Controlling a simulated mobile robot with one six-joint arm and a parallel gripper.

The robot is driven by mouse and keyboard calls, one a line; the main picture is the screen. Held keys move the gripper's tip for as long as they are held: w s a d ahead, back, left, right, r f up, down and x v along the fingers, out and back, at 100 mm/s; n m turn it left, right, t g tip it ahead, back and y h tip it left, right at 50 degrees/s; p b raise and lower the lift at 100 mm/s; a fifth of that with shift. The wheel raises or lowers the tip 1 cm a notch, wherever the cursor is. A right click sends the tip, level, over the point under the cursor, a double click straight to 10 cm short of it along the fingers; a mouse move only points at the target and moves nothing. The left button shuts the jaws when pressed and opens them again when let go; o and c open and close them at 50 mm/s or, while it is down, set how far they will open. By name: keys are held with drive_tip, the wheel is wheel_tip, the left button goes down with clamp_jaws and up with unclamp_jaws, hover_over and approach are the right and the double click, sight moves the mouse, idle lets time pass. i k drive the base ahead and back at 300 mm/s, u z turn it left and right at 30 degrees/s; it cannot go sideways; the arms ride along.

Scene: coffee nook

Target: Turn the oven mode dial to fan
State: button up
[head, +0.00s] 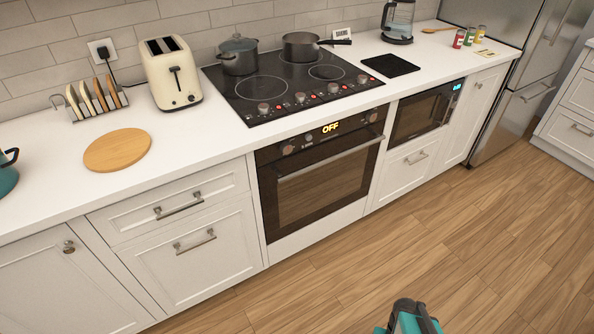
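The built-in oven (320,180) sits under the cooktop, with its door shut. Its dark control panel has a left dial (288,150) and a right dial (372,117). Between them an orange display (331,127) reads "OFF". The dial markings are too small to read, so I cannot tell which dial sets the mode or where either points. A teal and dark part of my arm shows at the bottom edge, in front of the floor and well away from the oven. I see no gripper fingers.
The oven's handle bar (330,160) sticks out below the panel. The cooktop (290,85) above has its own row of knobs and two pots. A microwave (425,112) is to the right, drawers (180,225) to the left. The wooden floor (440,240) before the oven is clear.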

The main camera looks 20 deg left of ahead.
sight(286, 147)
drive_tip(key=z, duration=0.15)
drive_tip(key=k, duration=1)
drive_tip(key=u, duration=1.9)
drive_tip(key=i, duration=1)
drive_tip(key=u, duration=0.05)
